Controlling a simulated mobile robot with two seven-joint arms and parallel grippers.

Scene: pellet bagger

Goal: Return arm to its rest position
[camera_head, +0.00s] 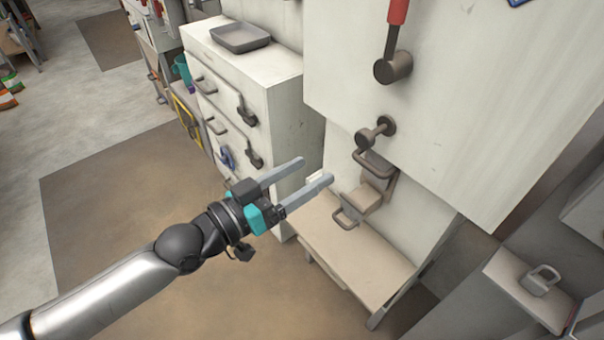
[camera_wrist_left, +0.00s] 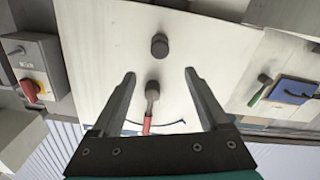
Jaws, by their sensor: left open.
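My left gripper (camera_head: 318,174) is open and empty, with its two grey fingers apart. In the head view its arm comes in from the lower left, and the fingers show in front of the pellet bagger's lower part. In the left wrist view the open fingers (camera_wrist_left: 160,82) frame the pale machine panel (camera_wrist_left: 100,25). A red-handled lever (camera_head: 397,35) is on the bagger's front, and it also shows between the fingers in the left wrist view (camera_wrist_left: 151,95). My right gripper is not in view.
A white drawer cabinet (camera_head: 285,100) with a grey tray (camera_head: 240,37) on top stands behind the gripper. A beige bench (camera_head: 345,250) juts out below the bagger. A grey box with a red knob (camera_wrist_left: 32,90) shows at left in the wrist view. Open floor lies left.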

